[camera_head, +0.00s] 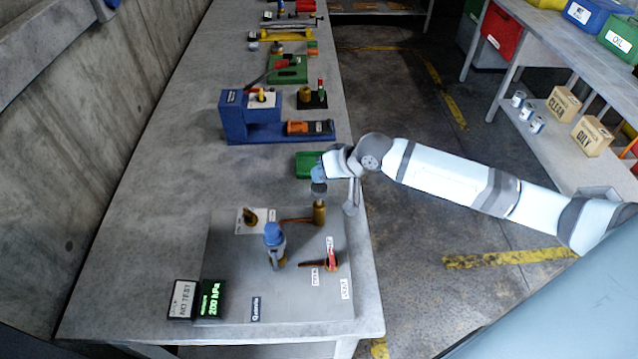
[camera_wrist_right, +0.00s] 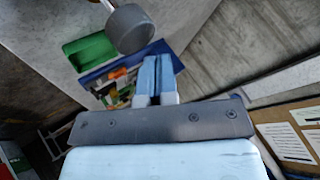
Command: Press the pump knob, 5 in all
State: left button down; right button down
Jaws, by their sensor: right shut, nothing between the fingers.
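The pump knob (camera_head: 319,188) is a grey round cap on top of a brass pump body (camera_head: 319,213), which stands upright at the back right of a grey panel (camera_head: 230,290). My right gripper (camera_head: 318,173) is shut and empty, with its blue fingertips just above the knob in the head view. In the right wrist view the knob (camera_wrist_right: 130,28) appears beside the shut fingers (camera_wrist_right: 158,75). I cannot tell whether they touch. A green display (camera_head: 211,299) at the panel's front left reads 200 hPa. My left gripper is not in view.
A blue-topped fitting (camera_head: 274,236), a red-handled valve (camera_head: 331,259) and a brass-coloured knob (camera_head: 249,216) stand near the pump. A green block (camera_head: 308,164) and a blue fixture (camera_head: 250,122) lie behind it. The bench's left side is clear.

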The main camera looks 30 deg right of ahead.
aim_at(321, 185)
jog(key=shift+r+p, duration=0.85)
jog(key=shift+r, duration=1.65)
dwell(0.8)
